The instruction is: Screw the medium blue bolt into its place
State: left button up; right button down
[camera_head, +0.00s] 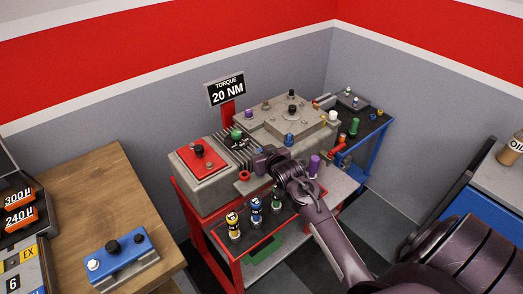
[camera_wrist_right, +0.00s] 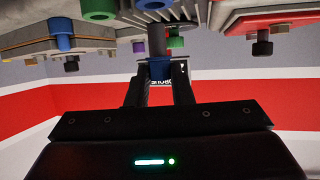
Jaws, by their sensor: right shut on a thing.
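My right gripper (camera_head: 264,160) is at the front of the grey machine block in the head view. In the right wrist view its two fingers (camera_wrist_right: 159,82) are shut on a blue piece (camera_wrist_right: 160,68), with a grey shaft (camera_wrist_right: 157,40) running up from it toward the machine parts. This looks like the blue bolt; its far end and any contact with a hole cannot be made out. In the head view the gripper hides it. Another blue bolt (camera_head: 289,139) stands on the machine, behind the gripper. My left gripper is not in view.
A red ring (camera_head: 244,176) and purple cylinder (camera_head: 314,164) flank the gripper. A torque sign (camera_head: 226,91) stands behind. The wooden table (camera_head: 90,195) is at left.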

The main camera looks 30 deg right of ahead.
jog(key=shift+f, duration=0.15)
dwell(1.2)
jog(key=shift+p, duration=0.75)
dwell(0.3)
jog(key=shift+f+b, duration=1.35)
jog(key=shift+f, duration=0.8)
jog(key=c, duration=1.2)
grip_release()
jog(key=shift+s, duration=0.15)
jog(key=b+v, duration=0.1)
jog(key=v, duration=0.6)
jog(key=shift+s+a+r, duration=0.1)
jog(key=shift+s+r, duration=0.05)
jog(key=shift+s, duration=0.1)
